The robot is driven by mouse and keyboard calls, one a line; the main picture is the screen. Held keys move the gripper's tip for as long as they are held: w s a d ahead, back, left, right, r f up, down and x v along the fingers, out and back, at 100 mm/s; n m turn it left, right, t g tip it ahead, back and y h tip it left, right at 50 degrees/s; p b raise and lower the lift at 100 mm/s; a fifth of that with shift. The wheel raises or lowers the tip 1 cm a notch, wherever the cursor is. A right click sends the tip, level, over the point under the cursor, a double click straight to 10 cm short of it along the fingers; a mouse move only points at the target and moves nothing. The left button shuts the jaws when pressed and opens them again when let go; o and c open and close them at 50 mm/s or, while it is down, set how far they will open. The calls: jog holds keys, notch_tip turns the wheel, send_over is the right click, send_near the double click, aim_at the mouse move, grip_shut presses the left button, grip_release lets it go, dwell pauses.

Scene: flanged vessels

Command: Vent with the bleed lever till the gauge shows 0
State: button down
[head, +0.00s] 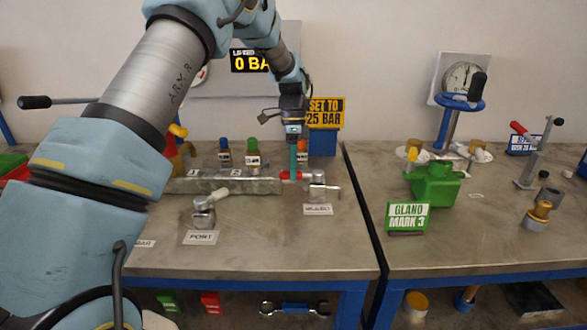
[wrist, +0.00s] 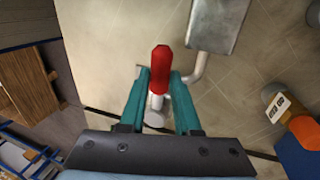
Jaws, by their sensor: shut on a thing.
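The bleed lever has a red grip (head: 286,175) beside a metal valve (head: 318,187) behind the BLEED label (head: 318,209). In the wrist view the red grip (wrist: 161,66) lies between the teal fingers of my gripper (wrist: 159,78). My gripper (head: 293,168) points down and is shut on the red grip.
A metal block (head: 228,186) and the PORT valve (head: 204,213) stand left of the lever. Blue and green-topped fittings (head: 252,154) stand behind. A yellow SET TO 25 BAR sign (head: 325,112) is at the back. The bench front is clear.

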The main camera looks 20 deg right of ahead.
jog(key=shift+s, duration=0.1)
jog(key=s+d+n+t+h+b, duration=0.1)
jog(key=s+n, duration=0.8)
jog(key=n, duration=0.9)
jog(key=shift+d+t+h+b, duration=0.3)
jog(key=shift+d+h+b, duration=0.5)
jog(key=shift+h+b, duration=0.55)
jog(key=shift+r, duration=0.1)
jog(key=c, duration=0.6)
grip_release()
